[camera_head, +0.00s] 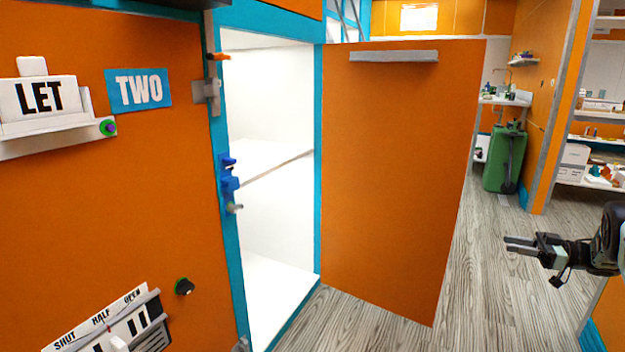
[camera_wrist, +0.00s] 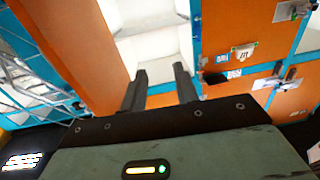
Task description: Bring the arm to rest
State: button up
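My gripper (camera_head: 520,244) is at the right of the head view, held in the air over the wood floor with its fingers pointing left. It is well apart from the open orange door. In the wrist view my gripper (camera_wrist: 161,76) shows two dark fingers apart with a gap between them. Nothing is between the fingers. Most of my arm lies outside the head view at the right edge.
An orange locker door (camera_head: 395,190) stands wide open beside a white, empty-looking locker (camera_head: 268,150). An orange front with a TWO sign (camera_head: 138,89) is at left. A green bin (camera_head: 504,160) stands farther back. The wood floor (camera_head: 485,290) around my gripper is clear.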

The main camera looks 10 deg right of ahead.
jog(key=w+a+r+m+t+h, duration=0.2)
jog(key=w+a+r+t+h, duration=0.1)
jog(key=w+a+r, duration=0.5)
jog(key=w+a+r+m+t+h, duration=0.25)
jog(key=w+a+r, duration=0.4)
jog(key=w, duration=0.35)
jog(key=s+a+r+m+h, duration=0.1)
jog(key=a+r+h, duration=0.1)
jog(key=a, duration=0.7)
jog(key=a+r+m+h, duration=0.1)
jog(key=a+m+h, duration=0.15)
jog(key=a, duration=0.65)
jog(key=s+a+f+n+g+h, duration=0.15)
jog(key=s+a+g, duration=0.25)
jog(key=s+a, duration=0.65)
jog(key=s+a+f+g+h, duration=0.1)
jog(key=s+a+f+g, duration=0.25)
jog(key=s+a, duration=0.65)
jog(key=s+d+f+n+g+h, duration=0.1)
jog(key=s+g, duration=0.3)
jog(key=s, duration=1.3)
jog(key=s+d+f+n+g+h, duration=0.15)
jog(key=s+g, duration=0.25)
jog(key=s, duration=1.2)
notch_tip(320, 180, up, 26)
jog(key=p, duration=2.6)
jog(key=shift+w+a+r+p, duration=0.15)
jog(key=shift+r+p, duration=0.05)
jog(key=shift+p, duration=0.1)
